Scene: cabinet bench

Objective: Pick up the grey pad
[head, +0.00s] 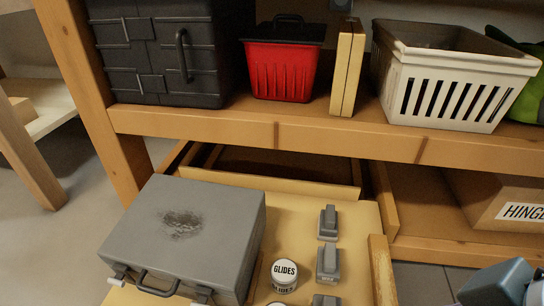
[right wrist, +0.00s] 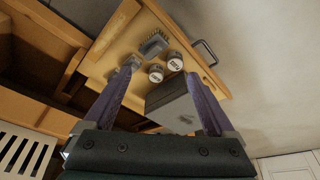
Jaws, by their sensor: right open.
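In the head view several small grey blocks on flat bases lie in a column on the open drawer: a far one (head: 328,222), a middle one (head: 327,263) and a near one (head: 325,300) cut by the bottom edge. I cannot tell which one is the grey pad. In the right wrist view a grey bristled piece (right wrist: 154,43) lies on the drawer, and a smaller grey piece (right wrist: 133,60) is partly hidden by the left finger. My right gripper (right wrist: 163,72) is open and empty, its fingers spread over the drawer. My left gripper is not in view.
The drawer (head: 350,215) also holds a grey metal case (head: 185,230) and round GLIDES tins (head: 284,275). On the shelf above stand a black toolbox (head: 160,60), a red bin (head: 285,70) and a white basket (head: 450,80). A HINGES box (head: 505,200) sits at right.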

